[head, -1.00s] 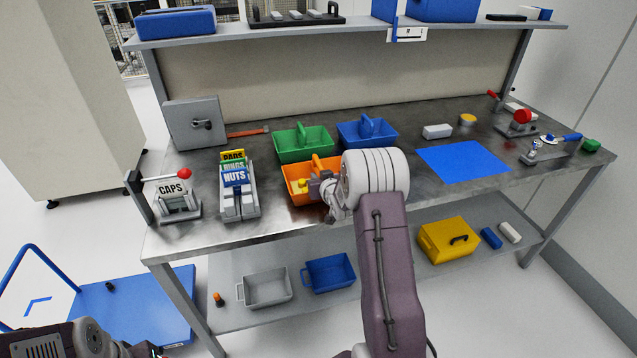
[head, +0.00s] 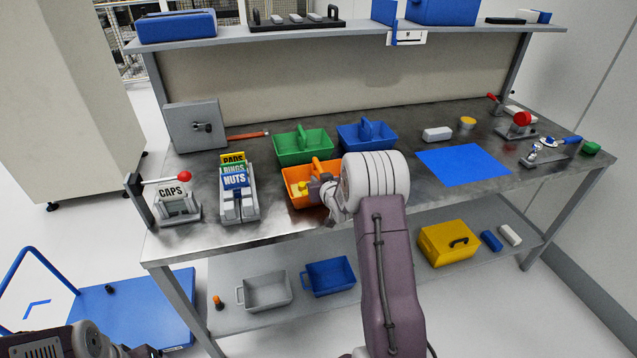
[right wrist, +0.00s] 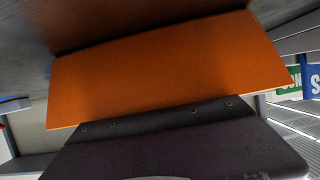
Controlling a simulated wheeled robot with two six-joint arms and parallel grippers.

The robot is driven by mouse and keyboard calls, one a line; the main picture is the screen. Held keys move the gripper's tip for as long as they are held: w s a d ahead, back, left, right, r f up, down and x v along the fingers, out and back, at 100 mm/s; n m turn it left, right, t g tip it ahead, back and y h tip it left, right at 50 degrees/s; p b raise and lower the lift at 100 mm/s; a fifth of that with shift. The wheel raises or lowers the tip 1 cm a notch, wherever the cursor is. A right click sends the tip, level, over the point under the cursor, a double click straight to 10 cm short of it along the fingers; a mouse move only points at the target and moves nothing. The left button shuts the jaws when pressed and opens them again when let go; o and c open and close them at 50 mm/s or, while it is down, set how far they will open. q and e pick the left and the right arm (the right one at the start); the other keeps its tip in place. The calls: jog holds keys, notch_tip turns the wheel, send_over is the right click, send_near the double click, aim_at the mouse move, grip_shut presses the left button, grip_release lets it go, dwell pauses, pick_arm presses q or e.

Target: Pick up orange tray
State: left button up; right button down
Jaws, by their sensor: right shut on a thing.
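The orange tray (head: 289,186) sits on the metal workbench, in front of the green and blue trays. It has a raised orange handle and something yellow inside. My right gripper (head: 318,187) is at the tray's right part, shut on the tray; the wrist hides much of that side. In the right wrist view a broad orange face of the tray (right wrist: 165,70) fills the middle, right against the dark gripper body. I cannot tell whether the tray has left the bench top. Part of my left arm shows at the lower left, but its gripper is not visible.
A green tray (head: 303,146) and a blue tray (head: 367,136) stand just behind. Left of the orange tray is a labelled bin rack (head: 239,205), then a CAPS device with a red-knobbed lever (head: 172,198). A blue mat (head: 462,164) lies to the right. An upper shelf overhangs the back.

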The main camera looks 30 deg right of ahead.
aim_at(321, 171)
jog(key=shift+r, duration=0.7)
notch_tip(321, 171, up, 3)
jog(key=shift+f+p, duration=0.1)
jog(key=shift+p, duration=0.2)
jog(key=s+d+r+p, duration=0.3)
jog(key=d+r, duration=0.3)
jog(key=d, duration=0.5)
jog(key=shift+s+r+p, duration=0.35)
jog(key=shift+s+r, duration=0.05)
jog(key=shift+s, duration=0.25)
